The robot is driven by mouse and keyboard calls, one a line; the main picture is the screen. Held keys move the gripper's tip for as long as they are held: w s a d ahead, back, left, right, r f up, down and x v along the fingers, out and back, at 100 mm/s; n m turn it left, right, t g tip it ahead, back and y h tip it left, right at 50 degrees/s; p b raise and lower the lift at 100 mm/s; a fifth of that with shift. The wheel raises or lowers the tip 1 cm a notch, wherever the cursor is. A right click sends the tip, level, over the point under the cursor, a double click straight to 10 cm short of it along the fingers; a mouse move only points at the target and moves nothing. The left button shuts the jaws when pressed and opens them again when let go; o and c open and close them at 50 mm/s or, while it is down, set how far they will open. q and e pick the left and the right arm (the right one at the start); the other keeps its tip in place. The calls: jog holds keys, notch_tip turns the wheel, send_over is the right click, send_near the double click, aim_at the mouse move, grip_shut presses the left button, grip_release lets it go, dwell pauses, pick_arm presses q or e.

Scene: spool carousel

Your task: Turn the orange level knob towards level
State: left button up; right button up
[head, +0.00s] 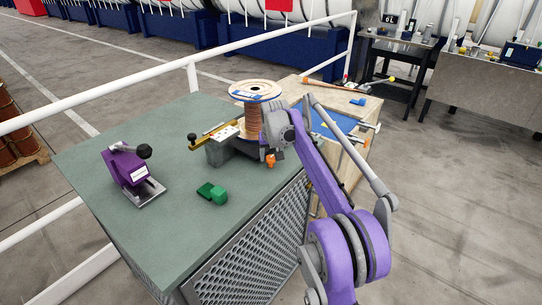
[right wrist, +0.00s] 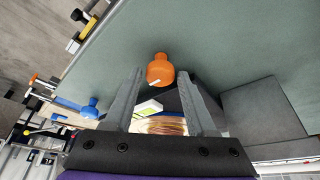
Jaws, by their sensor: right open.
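The orange level knob (head: 270,160) stands at the front right of the grey spool stand (head: 232,151), by the right edge of the green tabletop. In the right wrist view the orange knob (right wrist: 159,70) lies at the tips of my right gripper (right wrist: 161,77), with a white mark on its lower part. The two grey fingers are apart, one each side of the knob's lower end. I cannot tell whether either finger touches it. In the head view my purple right arm (head: 318,165) reaches over the stand's right side. My left gripper is out of view.
A copper spool (head: 252,120) stands upright on the stand. A purple clamp (head: 131,174) and a green block (head: 212,193) sit on the green tabletop (head: 100,150). A wooden table (head: 287,85) with tools adjoins at the right. The tabletop's front is clear.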

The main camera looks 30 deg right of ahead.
grip_shut()
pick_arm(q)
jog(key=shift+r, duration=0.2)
pick_arm(e)
jog(key=shift+r, duration=0.1)
jog(key=n+p, duration=0.1)
jog(key=n, duration=0.1)
jog(key=n+y+p, duration=0.1)
jog(key=n, duration=0.1)
jog(key=shift+d+r+n+t+y, duration=0.1)
jog(key=shift+d+n+t+y, duration=0.1)
jog(key=shift+n+t+y, duration=0.1)
jog(key=n+y+p, duration=0.1)
jog(key=n+p, duration=0.1)
jog(key=n, duration=0.1)
jog(key=shift+n, duration=0.4)
pick_arm(q)
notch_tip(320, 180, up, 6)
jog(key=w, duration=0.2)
jog(key=shift+p, duration=0.35)
pick_arm(e)
jog(key=shift+d+n+y, duration=0.1)
jog(key=shift+n+y, duration=0.4)
jog(key=shift+n, duration=0.2)
